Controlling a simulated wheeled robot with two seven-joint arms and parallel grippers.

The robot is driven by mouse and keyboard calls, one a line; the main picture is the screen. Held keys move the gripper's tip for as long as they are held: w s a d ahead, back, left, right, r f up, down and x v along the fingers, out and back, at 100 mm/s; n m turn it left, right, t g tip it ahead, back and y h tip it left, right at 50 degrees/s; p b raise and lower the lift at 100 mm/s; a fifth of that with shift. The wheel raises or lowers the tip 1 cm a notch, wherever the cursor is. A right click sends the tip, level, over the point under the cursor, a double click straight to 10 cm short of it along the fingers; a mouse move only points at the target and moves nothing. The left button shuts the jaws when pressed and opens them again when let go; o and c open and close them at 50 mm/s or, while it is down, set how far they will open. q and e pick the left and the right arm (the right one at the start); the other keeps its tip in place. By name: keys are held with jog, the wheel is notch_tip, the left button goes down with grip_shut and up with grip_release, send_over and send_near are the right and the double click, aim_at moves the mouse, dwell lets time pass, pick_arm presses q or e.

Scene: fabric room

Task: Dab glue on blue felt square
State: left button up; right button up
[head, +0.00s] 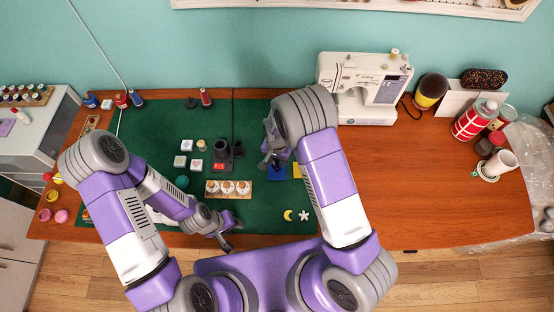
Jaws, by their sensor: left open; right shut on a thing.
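A blue felt square (277,174) lies on the green mat (262,216) and is partly covered by my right gripper. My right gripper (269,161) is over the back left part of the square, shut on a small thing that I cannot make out. I cannot tell whether that thing touches the felt. A yellow square (297,171) lies just right of the blue one. My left gripper (228,238) is open and empty near the front edge of the mat. No glue bottle can be told apart for sure.
A wooden holder (211,189) with several round pieces and a black stand (222,152) are left of the square. A yellow moon (289,215) and a white star (305,215) lie in front. A sewing machine (344,73) stands at the back. The table's right (430,200) is clear.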

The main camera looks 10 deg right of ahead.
pick_arm(q)
jog(key=shift+r, duration=0.1)
pick_arm(e)
jog(key=shift+r, duration=0.15)
jog(key=shift+r+p, duration=2.1)
jog(key=shift+r, duration=0.85)
pick_arm(q)
notch_tip(320, 180, up, 4)
jog(key=shift+s, duration=0.1)
pick_arm(e)
jog(key=shift+f, duration=0.15)
